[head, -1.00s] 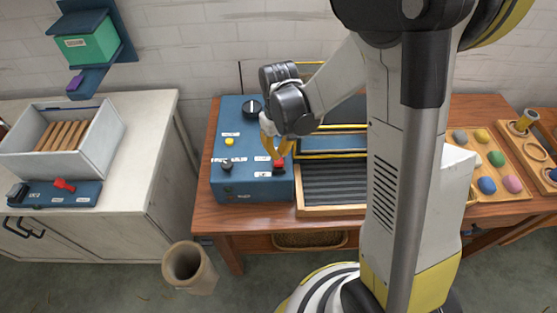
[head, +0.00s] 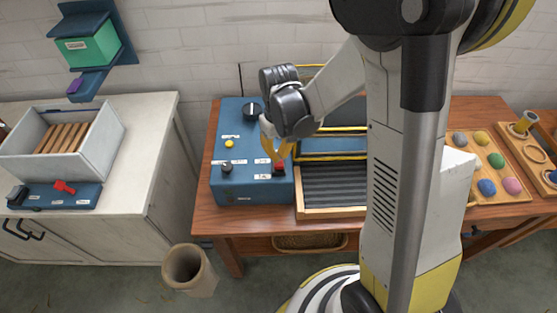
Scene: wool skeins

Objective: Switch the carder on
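The carder's blue control box (head: 240,189) stands on the left end of the wooden table. It carries a black knob (head: 251,109) at the back, a yellow button (head: 229,144), a smaller black knob (head: 226,168) and a red switch (head: 280,168) at its front right. The ribbed carder bed (head: 333,181) adjoins the box on the right. My gripper (head: 277,157) points down, its yellow fingertips just above or at the red switch. The fingers partly hide the switch, so contact and its exact position are unclear. I see nothing held between the fingers.
A bin (head: 190,268) stands on the floor. A board of coloured wool balls (head: 512,196) is at right. My arm hides the table's middle.

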